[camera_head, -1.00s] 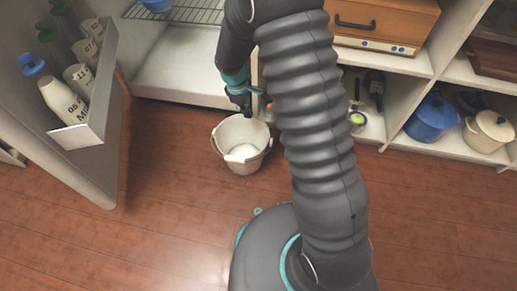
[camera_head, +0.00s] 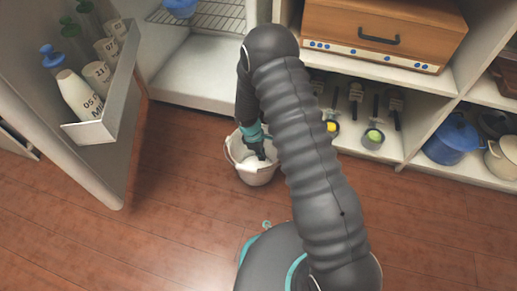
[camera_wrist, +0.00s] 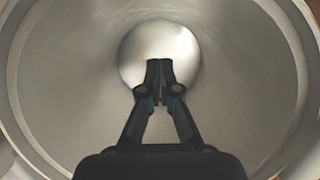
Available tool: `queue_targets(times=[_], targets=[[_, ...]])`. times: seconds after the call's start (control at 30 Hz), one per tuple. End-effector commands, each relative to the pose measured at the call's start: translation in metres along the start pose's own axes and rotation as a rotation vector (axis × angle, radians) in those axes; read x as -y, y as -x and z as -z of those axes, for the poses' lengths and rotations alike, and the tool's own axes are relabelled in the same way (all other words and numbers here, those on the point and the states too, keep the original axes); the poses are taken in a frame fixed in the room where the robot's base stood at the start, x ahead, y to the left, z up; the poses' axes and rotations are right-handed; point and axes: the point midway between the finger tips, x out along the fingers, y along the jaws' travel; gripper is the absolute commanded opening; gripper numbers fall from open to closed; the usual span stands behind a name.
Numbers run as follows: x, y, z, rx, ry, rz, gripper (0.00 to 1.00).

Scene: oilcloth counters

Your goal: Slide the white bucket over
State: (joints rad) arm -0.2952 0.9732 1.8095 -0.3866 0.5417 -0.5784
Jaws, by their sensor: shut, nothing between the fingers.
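The white bucket (camera_head: 256,176) stands upright on the wooden floor, in front of the open fridge-like cabinet. My gripper (camera_head: 260,152) reaches down into the bucket's mouth from above. In the wrist view my gripper (camera_wrist: 160,68) is shut and empty, with its fingertips over the bright round bottom. The bucket's inner wall (camera_wrist: 60,90) surrounds the fingers in that view. I cannot tell whether the fingers touch the bucket. My arm hides part of the bucket's right side in the head view.
An open door (camera_head: 103,160) with bottles (camera_head: 78,95) on its rack stands to the left. Behind are the white cabinet base (camera_head: 200,75) and shelves with a wooden oven-like box (camera_head: 385,30) and a blue pot (camera_head: 453,138). The floor (camera_head: 130,245) at front left is clear.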

Motion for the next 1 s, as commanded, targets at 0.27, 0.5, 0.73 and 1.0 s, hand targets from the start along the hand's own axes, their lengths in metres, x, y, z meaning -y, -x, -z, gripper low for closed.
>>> queue_targets(times=[0.27,0.5,0.73,1.0], targets=[[-0.001,-0.021,-0.027,0.0,-0.004,0.0,0.0],[0.0,-0.023,-0.038,-0.001,-0.001,-0.001,0.0],[0.0,-0.023,-0.039,-0.001,-0.001,-0.001,0.0],[-0.01,-0.03,-0.064,0.0,-0.011,0.003,0.0]])
